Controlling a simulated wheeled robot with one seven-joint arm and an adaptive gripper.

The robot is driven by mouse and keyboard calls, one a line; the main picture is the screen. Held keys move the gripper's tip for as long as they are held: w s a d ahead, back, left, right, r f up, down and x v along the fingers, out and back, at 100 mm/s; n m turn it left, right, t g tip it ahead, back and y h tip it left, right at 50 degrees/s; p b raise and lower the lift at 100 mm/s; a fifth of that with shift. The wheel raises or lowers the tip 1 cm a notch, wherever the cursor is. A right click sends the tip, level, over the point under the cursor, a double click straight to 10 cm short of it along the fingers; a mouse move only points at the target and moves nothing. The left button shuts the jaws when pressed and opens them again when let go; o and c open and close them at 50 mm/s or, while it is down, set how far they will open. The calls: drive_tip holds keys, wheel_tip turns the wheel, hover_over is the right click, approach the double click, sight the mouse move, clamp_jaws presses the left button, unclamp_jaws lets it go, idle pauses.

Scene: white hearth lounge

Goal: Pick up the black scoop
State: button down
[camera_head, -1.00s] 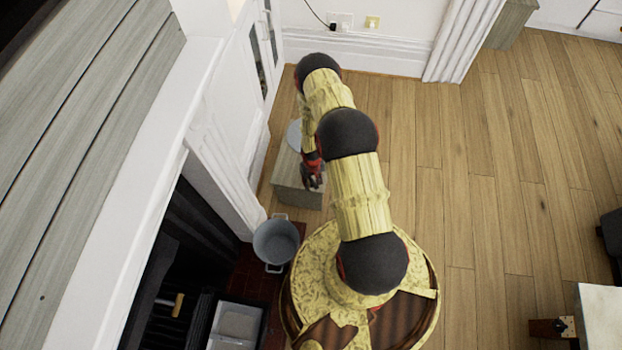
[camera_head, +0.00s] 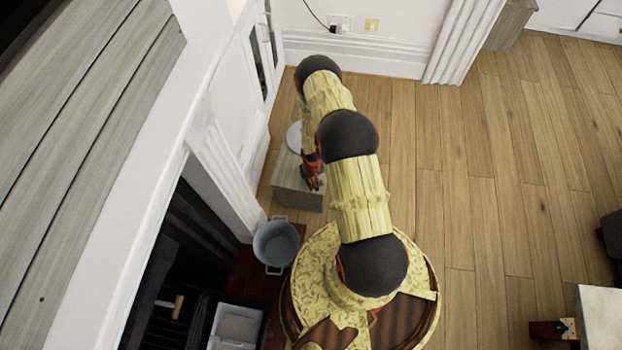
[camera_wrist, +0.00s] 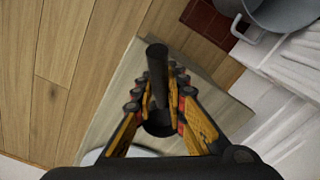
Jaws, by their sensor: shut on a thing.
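The black scoop (camera_wrist: 157,75) is between my gripper's fingers in the wrist view. Its dark rod-like handle points away from the palm, and a dark rounded part sits lower between the fingers. My gripper (camera_wrist: 160,92) is shut on it. In the head view my gripper (camera_head: 313,183) is small, over the grey wooden block (camera_head: 298,198); the scoop cannot be made out there. The block also lies below the fingers in the wrist view (camera_wrist: 107,100). I cannot tell whether the scoop still touches it.
A round pale dish (camera_head: 293,135) is at the block's far end, partly behind my arm. A grey pot (camera_head: 277,243) with handles stands nearer, beside the white fireplace surround (camera_head: 225,180). A pale bin (camera_head: 237,325) is at the bottom.

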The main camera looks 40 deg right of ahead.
sight(313, 181)
idle(0.3)
drive_tip(key=shift+w+r+p, duration=0.1)
drive_tip(key=shift+r+p, duration=0.55)
drive_tip(key=shift+r, duration=0.85)
drive_tip(key=shift+s+a+r+p, duration=0.2)
drive_tip(key=shift+s+a+r, duration=0.05)
drive_tip(key=shift+s+r, duration=0.75)
drive_tip(key=shift+s+a+r+p, duration=0.15)
drive_tip(key=shift+s+a+r, duration=0.15)
drive_tip(key=shift+s+r, duration=0.7)
drive_tip(key=shift+s+a+r+p, duration=0.25)
drive_tip(key=shift+s+r, duration=0.55)
drive_tip(key=shift+r, duration=0.4)
drive_tip(key=s+a+r, duration=0.2)
drive_tip(key=s+r, duration=0.1)
drive_tip(key=s, duration=0.5)
drive_tip(key=shift+a+r+p, duration=0.25)
drive_tip(key=shift+r+p, duration=0.15)
